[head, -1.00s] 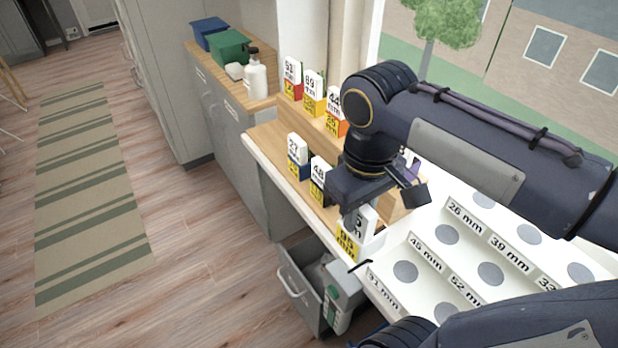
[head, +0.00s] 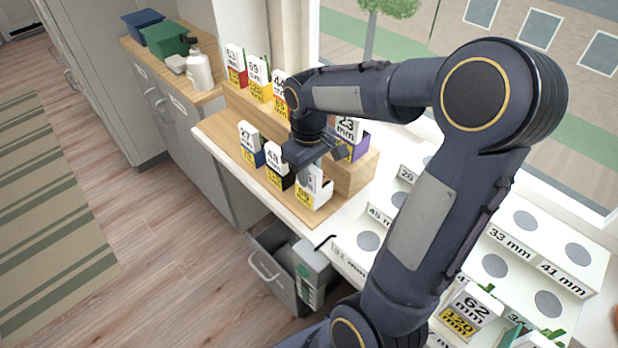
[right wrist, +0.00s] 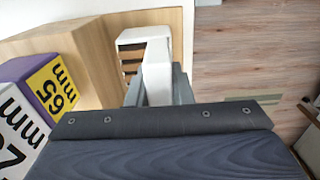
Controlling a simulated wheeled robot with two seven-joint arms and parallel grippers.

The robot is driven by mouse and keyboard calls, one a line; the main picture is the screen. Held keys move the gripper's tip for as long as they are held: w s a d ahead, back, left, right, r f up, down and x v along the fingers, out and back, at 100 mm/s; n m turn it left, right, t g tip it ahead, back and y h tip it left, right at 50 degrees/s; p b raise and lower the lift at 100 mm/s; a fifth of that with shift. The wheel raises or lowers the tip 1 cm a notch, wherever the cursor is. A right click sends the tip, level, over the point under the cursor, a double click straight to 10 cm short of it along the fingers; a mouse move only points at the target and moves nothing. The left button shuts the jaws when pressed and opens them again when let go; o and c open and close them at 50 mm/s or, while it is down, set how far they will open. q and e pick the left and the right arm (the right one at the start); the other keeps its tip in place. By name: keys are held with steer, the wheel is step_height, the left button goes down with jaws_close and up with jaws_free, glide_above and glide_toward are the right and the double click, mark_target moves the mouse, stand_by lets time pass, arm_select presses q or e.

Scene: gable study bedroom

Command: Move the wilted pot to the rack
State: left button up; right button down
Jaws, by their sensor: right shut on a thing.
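My right gripper (head: 312,162) is shut on a small white pot (head: 318,192) with a yellow label at the right end of the lower step of the wooden rack (head: 352,180). The pot seems to stand on the step; any gap beneath cannot be made out. In the right wrist view the white pot (right wrist: 156,70) sits between the fingers (right wrist: 158,92), close to the wood. The fingers hide part of it, and no plant shows clearly. My left gripper is not in view.
Several labelled pots line both rack steps, including a black-and-yellow one (head: 277,165) close by and a purple one (head: 352,140) behind. The white tiered tray (head: 522,272) holds round spots and a 62 mm pot (head: 468,312). An open drawer (head: 272,265) hangs below.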

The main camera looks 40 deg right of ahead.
steer(key=shift+f, duration=1.1)
steer(key=shift+f, duration=0.15)
steer(key=shift+f, duration=0.15)
steer(key=c, duration=1.3)
jaws_free()
